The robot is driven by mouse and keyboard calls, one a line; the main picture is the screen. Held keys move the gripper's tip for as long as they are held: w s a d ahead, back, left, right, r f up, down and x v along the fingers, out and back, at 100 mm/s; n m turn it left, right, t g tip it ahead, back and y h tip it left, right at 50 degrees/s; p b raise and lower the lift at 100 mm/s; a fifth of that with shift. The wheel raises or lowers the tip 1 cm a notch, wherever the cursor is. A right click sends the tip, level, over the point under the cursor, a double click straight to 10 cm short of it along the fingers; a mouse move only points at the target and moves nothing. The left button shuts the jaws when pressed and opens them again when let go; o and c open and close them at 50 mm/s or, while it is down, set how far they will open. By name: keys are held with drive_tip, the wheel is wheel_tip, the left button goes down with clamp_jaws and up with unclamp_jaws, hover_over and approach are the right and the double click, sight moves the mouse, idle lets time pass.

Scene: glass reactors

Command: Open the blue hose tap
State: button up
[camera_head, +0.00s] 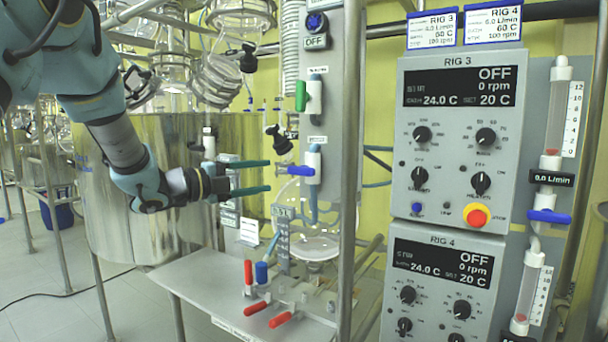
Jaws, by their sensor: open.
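The blue hose tap has a blue lever (300,171) on a white valve body (314,160), mounted on the grey upright panel in the middle of the head view. The lever lies roughly level and points left from the body. A light blue hose runs down below it. My gripper (268,176) comes in from the left with its two teal fingers apart, one above the other. The fingertips are close to the lever's left end, and nothing shows between them. I cannot tell from this view whether a finger touches the lever.
A green-handled tap (301,95) sits above on the same panel. A metal post (349,130) stands just right of it. A glass vessel (318,244) hangs below. Red-handled taps (280,319) are on the bench (205,285). A control panel (458,140) and another blue handle (549,216) are at right.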

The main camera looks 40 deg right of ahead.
sight(297, 172)
drive_tip(key=d+p, duration=0.1)
drive_tip(key=d, duration=0.2)
drive_tip(key=d+p, duration=0.1)
drive_tip(key=d, duration=0.2)
drive_tip(key=s+d+p, duration=0.1)
drive_tip(key=d+p, duration=0.1)
drive_tip(key=d, duration=0.1)
drive_tip(key=shift+s+d+r, duration=0.1)
drive_tip(key=shift+d, duration=0.5)
clamp_jaws()
